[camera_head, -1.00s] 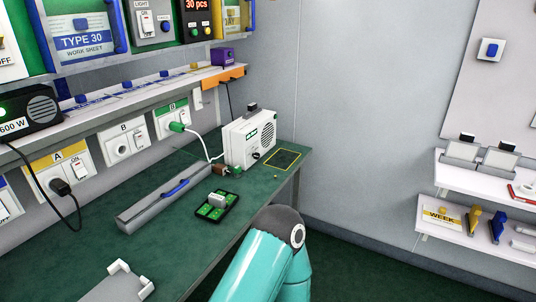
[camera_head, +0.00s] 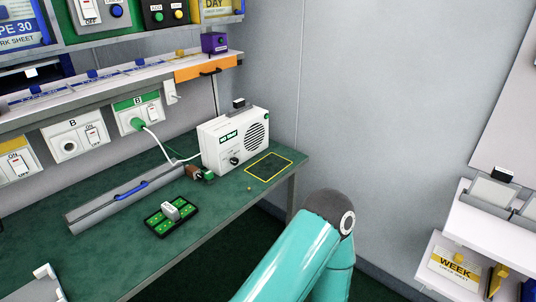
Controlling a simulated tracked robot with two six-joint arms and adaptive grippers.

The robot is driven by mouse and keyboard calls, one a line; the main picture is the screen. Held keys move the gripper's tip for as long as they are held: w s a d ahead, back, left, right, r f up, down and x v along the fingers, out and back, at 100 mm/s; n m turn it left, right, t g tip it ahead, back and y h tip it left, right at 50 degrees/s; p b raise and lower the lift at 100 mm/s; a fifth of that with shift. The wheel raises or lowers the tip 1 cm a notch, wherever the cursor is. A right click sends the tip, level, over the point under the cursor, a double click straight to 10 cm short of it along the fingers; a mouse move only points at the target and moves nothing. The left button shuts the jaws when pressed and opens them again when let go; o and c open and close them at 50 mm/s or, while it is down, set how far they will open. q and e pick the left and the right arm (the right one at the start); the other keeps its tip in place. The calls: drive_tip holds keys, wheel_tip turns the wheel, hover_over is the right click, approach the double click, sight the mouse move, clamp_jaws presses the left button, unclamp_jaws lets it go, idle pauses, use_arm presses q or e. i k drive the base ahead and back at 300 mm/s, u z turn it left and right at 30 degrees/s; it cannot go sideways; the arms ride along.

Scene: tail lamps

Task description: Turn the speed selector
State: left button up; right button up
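A white box-shaped device (camera_head: 213,146) stands at the back right of the green workbench. Its front has a round dark grille, a small green-and-white display and a black knob (camera_head: 235,160) low on the left. The knob looks like a selector, but its markings are too small to read. A teal arm link of mine rises at the bottom centre, in front of the bench's right end and apart from the device. Neither of my grippers is in view.
A black tray with green cells (camera_head: 157,229) and a grey case with a blue handle (camera_head: 88,208) lie on the bench (camera_head: 115,262). A white cable runs from the green plug (camera_head: 137,124). White shelves (camera_head: 478,236) stand at right.

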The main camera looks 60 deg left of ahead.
sight(234, 161)
drive_tip(key=z, duration=0.15)
drive_tip(key=i, duration=1.1)
drive_tip(key=u, duration=1.4)
drive_tip(key=i, duration=0.25)
drive_tip(key=u, duration=2.1)
drive_tip(key=k, duration=0.45)
drive_tip(key=u, duration=0.45)
drive_tip(key=i, duration=1.45)
drive_tip(key=z, duration=0.25)
